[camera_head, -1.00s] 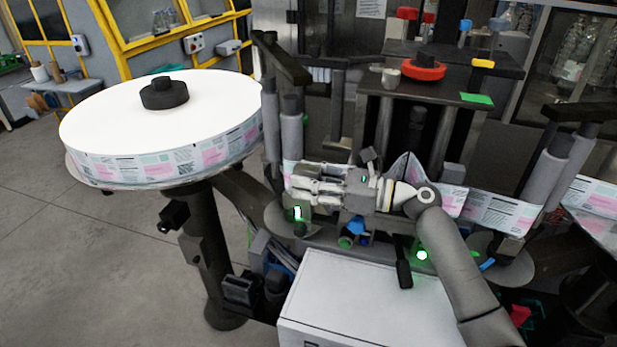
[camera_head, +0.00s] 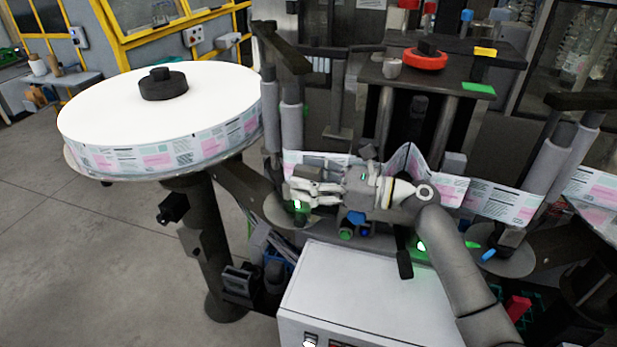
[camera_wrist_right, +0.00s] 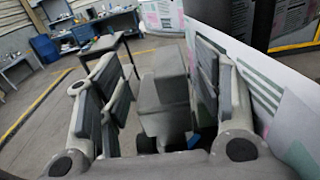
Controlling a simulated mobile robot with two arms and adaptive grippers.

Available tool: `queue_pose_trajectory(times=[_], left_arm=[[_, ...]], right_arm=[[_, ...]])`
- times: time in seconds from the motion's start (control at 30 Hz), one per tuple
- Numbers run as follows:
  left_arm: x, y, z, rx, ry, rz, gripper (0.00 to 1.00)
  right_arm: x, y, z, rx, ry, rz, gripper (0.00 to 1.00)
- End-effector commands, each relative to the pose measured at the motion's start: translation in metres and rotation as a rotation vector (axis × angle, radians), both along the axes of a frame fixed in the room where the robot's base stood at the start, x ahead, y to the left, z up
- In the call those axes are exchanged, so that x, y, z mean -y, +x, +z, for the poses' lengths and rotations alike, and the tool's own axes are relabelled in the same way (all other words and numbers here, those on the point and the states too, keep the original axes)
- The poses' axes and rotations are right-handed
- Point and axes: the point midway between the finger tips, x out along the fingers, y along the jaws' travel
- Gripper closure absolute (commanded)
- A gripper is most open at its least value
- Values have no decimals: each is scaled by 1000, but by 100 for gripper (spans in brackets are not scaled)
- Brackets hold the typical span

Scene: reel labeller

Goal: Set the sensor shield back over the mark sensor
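My right gripper (camera_head: 297,191) reaches left in front of the printed label web (camera_head: 318,160), beside a small part with a lit green light (camera_head: 297,205). In the right wrist view, its two fingers (camera_wrist_right: 160,92) stand apart on either side of a grey block-shaped part (camera_wrist_right: 165,85). The block is nearer the right finger, and a gap shows at the left one. I cannot tell whether this block is the sensor shield or the mark sensor's mount. The fingers hide part of the sensor area in the head view. My left gripper is not in view.
A large white label reel (camera_head: 205,95) stands at the left. Grey rollers (camera_head: 290,135) rise close behind my right gripper. A white box (camera_head: 365,295) stands in front below. A black lever (camera_head: 403,262) hangs under my right wrist. Open floor lies at the lower left.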

Motion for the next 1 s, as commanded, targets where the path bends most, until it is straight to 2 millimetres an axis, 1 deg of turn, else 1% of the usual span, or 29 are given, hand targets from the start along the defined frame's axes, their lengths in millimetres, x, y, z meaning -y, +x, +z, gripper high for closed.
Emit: queue_pose_trajectory(times=[0.23, 0.37, 0.47, 0.7, 0.83, 1.0], left_arm=[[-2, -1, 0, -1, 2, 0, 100], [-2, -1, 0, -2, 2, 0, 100], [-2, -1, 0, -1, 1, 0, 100], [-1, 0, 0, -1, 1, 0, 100], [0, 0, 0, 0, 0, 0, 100], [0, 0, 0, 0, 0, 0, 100]], right_arm=[[0, 0, 0, 0, -1, 0, 38], [0, 0, 9, 2, -1, 0, 38], [0, 0, 25, 6, -1, 0, 38], [0, 0, 72, 6, -1, 1, 38], [0, 0, 89, 3, -2, 0, 38], [0, 0, 99, 1, -1, 0, 38]])
